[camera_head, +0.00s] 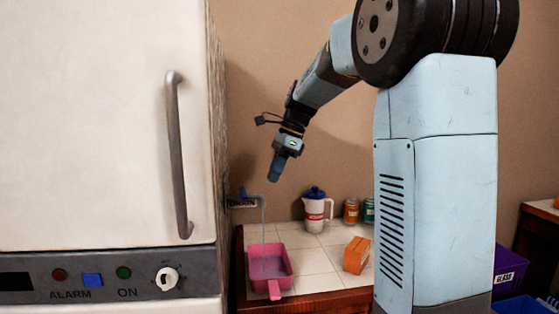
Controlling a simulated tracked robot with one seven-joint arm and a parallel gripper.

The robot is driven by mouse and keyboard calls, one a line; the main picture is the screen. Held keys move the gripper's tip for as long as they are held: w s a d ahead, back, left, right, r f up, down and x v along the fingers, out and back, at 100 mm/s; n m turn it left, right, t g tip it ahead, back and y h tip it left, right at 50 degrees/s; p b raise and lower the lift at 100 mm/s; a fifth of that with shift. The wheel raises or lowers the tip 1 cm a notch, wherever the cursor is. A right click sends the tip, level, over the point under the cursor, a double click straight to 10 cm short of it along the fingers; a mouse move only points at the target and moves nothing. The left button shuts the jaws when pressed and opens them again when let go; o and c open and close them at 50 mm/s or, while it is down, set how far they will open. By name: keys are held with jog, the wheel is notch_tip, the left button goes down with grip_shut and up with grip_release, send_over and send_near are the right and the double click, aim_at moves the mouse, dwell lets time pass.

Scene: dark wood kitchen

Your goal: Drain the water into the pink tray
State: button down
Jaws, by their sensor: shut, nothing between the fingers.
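The pink tray (285,265) stands on the white tiled counter at the lower middle, with its handle toward the front edge. My gripper (274,172) is shut and empty. It points down in the air above the counter, up and right of the pipe, apart from the valve handle and tray.
A white fridge-like cabinet (90,120) with a long handle fills the left. A blue-lidded jug (314,212), an orange box (356,255) and jars (351,211) stand on the tiled counter (315,275). A purple bin (509,270) is at the lower right.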

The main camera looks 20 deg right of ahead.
aim_at(243, 193)
jog(key=a+f, duration=0.3)
jog(key=a, duration=0.2)
jog(key=shift+a+f, duration=0.15)
jog(key=shift+a, duration=0.05)
jog(key=shift+w, duration=0.1)
jog(key=shift+a, duration=0.8)
jog(key=shift+f, duration=0.1)
